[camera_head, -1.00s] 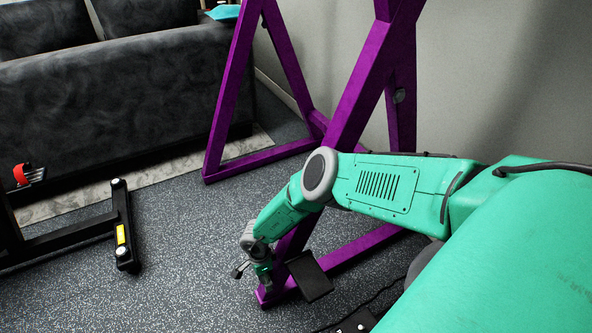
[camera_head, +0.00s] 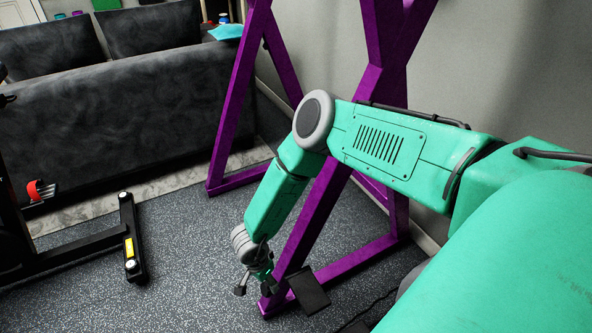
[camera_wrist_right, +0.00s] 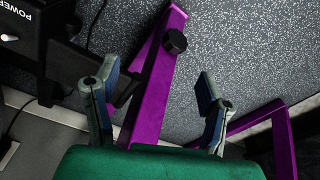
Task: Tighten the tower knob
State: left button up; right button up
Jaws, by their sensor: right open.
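A black round knob (camera_wrist_right: 174,41) sits on a purple beam of the tower frame (camera_wrist_right: 150,100) in the right wrist view. My right gripper (camera_wrist_right: 160,77) is open and empty, with one finger on each side of the beam in that picture. The knob lies beyond the fingertips and no finger touches it. In the head view my right gripper (camera_head: 256,288) points down beside the foot of the purple frame (camera_head: 320,200). I cannot make out the knob in the head view. My left gripper is not in view.
A black flat plate (camera_head: 308,290) is by the frame's foot. A black machine marked POWER (camera_wrist_right: 20,35) is at the wrist view's upper left. A black equipment leg (camera_head: 132,240) and a dark sofa (camera_head: 120,110) are on the left. Speckled floor (camera_head: 190,250) lies between.

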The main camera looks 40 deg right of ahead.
jog(key=s+r+n+t+p, duration=0.1)
jog(key=s+r+n+p, duration=0.4)
jog(key=s+r+n, duration=0.7)
jog(key=shift+s+r+t, duration=0.4)
jog(key=shift+s+r, duration=0.2)
jog(key=shift+s, duration=0.3)
jog(key=shift+d, duration=0.1)
jog(key=s+d+r+n+p, duration=0.1)
jog(key=s+r+n, duration=0.1)
jog(key=s+r, duration=0.3)
jog(key=s+d+r+n+g+y+p, duration=0.1)
jog(key=s+r+n+p, duration=0.1)
jog(key=s+r, duration=0.3)
jog(key=shift+s+d+r+n+p, duration=0.15)
jog(key=shift+d+r+n+p, duration=0.15)
jog(key=shift+r+n, duration=0.15)
